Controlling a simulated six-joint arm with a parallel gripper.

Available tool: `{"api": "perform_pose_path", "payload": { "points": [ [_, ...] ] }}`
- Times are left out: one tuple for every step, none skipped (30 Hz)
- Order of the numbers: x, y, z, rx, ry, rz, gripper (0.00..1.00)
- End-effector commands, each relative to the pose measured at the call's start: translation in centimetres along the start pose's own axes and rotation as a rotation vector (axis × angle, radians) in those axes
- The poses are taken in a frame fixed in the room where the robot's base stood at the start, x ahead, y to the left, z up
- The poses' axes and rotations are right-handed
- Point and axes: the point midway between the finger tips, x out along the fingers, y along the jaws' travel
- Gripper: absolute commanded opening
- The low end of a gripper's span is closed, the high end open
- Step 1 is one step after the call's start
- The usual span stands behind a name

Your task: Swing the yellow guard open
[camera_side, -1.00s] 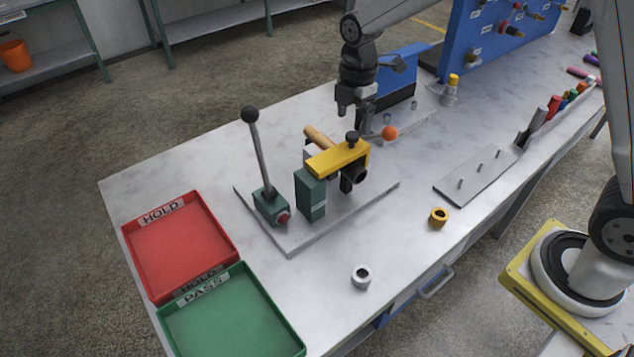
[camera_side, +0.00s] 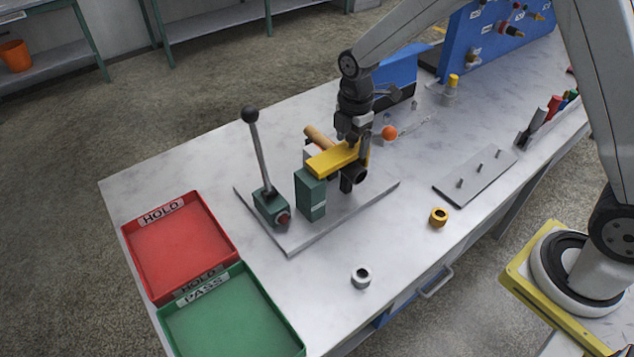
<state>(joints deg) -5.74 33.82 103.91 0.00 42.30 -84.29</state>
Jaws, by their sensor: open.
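The yellow guard (camera_side: 331,159) is a flat bar lying across the top of the green block fixture, over a tan rod and a dark round fitting (camera_side: 353,178). Its left end sits on the green block (camera_side: 310,193). My gripper (camera_side: 353,142) points down at the right end of the guard, around where its black knob stands. The gripper hides the knob, and I cannot tell whether the fingers touch it. The jaws are open.
A lever with a black ball (camera_side: 250,115) stands left of the fixture on the same grey plate (camera_side: 291,240). A red tray (camera_side: 180,245) and green tray (camera_side: 232,315) lie at front left. An orange ball (camera_side: 389,132) is close behind my gripper.

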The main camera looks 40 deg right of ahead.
Motion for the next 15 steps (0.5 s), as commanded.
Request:
{"api": "perform_pose_path", "payload": {
  "points": [
    [-0.01,0.00,0.00,0.000,0.000,0.000,0.88],
    [-0.01,0.00,0.00,0.000,0.000,0.000,0.85],
    [-0.01,0.00,0.00,0.000,0.000,0.000,0.72],
    [-0.02,0.00,0.00,0.000,0.000,0.000,0.63],
    [-0.02,0.00,0.00,0.000,0.000,0.000,0.53],
    [-0.02,0.00,0.00,0.000,0.000,0.000,0.41],
    [-0.02,0.00,0.00,0.000,0.000,0.000,0.31],
    [-0.03,0.01,0.00,0.000,0.000,0.000,0.23],
    [-0.03,0.00,0.00,0.000,0.000,0.000,0.23],
    [-0.06,0.01,-0.01,0.000,0.000,0.000,0.23],
    [-0.10,0.01,-0.03,0.000,0.000,0.000,0.23],
    [-0.20,0.02,-0.07,0.000,0.000,0.001,0.23],
    [-0.31,0.03,-0.12,0.000,0.000,0.001,0.23],
    [-0.45,0.05,-0.18,-0.001,0.000,0.002,0.23],
    [-0.67,0.06,-0.29,-0.001,0.001,0.003,0.23]
  ]
}}
